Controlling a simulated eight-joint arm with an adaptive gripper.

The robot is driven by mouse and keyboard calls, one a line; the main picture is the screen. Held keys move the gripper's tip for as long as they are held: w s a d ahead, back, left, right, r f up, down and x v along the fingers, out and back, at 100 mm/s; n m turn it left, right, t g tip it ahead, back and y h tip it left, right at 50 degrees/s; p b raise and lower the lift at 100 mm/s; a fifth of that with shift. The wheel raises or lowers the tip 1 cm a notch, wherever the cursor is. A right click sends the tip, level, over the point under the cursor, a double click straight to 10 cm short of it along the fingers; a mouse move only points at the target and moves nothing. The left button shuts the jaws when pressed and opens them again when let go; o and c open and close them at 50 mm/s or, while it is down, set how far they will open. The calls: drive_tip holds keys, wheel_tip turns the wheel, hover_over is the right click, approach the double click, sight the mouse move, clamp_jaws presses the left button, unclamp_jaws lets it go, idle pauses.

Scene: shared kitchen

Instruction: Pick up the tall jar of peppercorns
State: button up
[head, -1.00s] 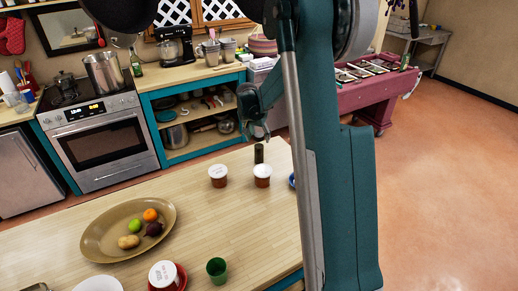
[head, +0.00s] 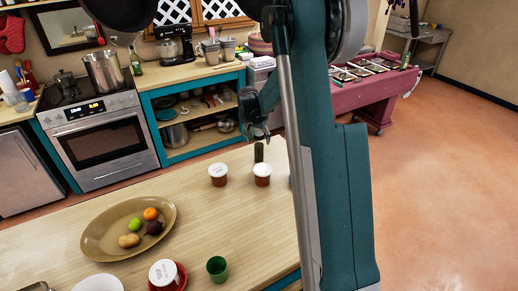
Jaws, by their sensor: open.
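The tall jar of peppercorns (head: 259,153) appears as a narrow dark cylinder standing upright near the far edge of the wooden counter (head: 215,228). My gripper (head: 258,136) is open and empty, pointing down. In the picture its fingertips are just above the jar's top. I cannot tell how far apart they are in depth, or whether they touch. The jar is small in this view and its contents cannot be made out.
Two white-lidded jars (head: 218,175) (head: 262,174) stand just in front of the tall jar. A brown oval platter (head: 95,245) of fruit and vegetables, a green cup (head: 217,268) and a white mug (head: 163,272) are nearer. My arm hides the counter's right end.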

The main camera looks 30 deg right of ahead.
drive_tip(key=shift+f, duration=0.1)
drive_tip(key=shift+x, duration=2.55)
drive_tip(key=shift+s, duration=0.1)
drive_tip(key=c, duration=1.2)
